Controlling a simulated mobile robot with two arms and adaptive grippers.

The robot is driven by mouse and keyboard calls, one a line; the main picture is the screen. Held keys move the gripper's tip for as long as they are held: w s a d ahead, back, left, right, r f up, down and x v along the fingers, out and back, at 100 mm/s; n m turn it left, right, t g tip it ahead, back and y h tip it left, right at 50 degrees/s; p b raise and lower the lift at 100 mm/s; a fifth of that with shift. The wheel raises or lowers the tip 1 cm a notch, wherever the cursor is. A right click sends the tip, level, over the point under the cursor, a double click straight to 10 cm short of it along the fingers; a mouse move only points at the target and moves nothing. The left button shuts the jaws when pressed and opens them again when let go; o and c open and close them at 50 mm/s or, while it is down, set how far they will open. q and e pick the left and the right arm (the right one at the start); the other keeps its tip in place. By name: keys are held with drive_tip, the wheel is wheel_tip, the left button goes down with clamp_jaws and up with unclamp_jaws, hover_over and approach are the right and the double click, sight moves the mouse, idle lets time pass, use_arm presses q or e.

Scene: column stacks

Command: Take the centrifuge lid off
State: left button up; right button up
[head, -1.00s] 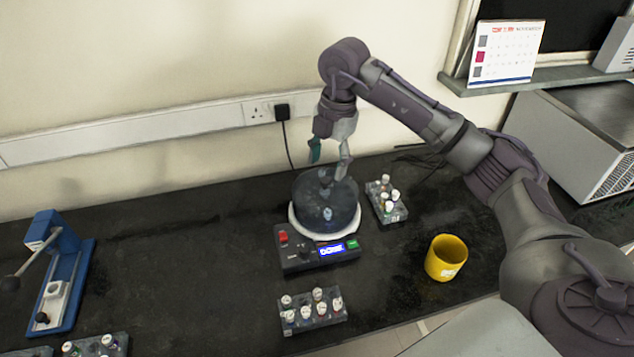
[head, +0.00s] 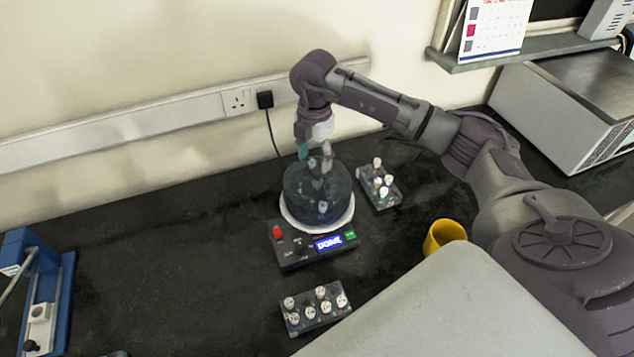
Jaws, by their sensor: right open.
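The centrifuge (head: 297,252) stands on the black bench, with a white rim, a red button, a green button and a lit blue display. Its dark see-through lid (head: 318,202) sits on top, with a knob (head: 313,164) at its centre. Capped tubes show through the lid. My right gripper (head: 314,156) is open and comes down from above, its fingertips at the knob. I cannot tell whether the fingers touch it. My left gripper is not in view.
A tube rack (head: 379,187) stands close right of the centrifuge, another (head: 317,310) in front. A yellow mug (head: 443,235) is at right, partly hidden. A blue device (head: 57,300) stands far left. The bench between is clear.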

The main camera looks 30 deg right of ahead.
sight(317, 170)
drive_tip(key=shift+s+d+f+p, duration=0.1)
drive_tip(key=shift+s+f+p, duration=0.05)
drive_tip(key=shift+f+p, duration=0.3)
drive_tip(key=shift+s+d+f+p, duration=0.15)
drive_tip(key=shift+f+p, duration=0.15)
drive_tip(key=shift+f, duration=0.2)
wheel_tip(317, 170, down, 2)
drive_tip(key=shift+f+p, duration=0.2)
drive_tip(key=shift+p, duration=0.1)
drive_tip(key=shift+f, duration=0.3)
drive_tip(key=shift+c, duration=0.4)
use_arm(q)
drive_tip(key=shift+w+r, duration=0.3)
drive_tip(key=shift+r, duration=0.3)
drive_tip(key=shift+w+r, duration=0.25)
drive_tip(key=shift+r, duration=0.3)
use_arm(e)
clamp_jaws()
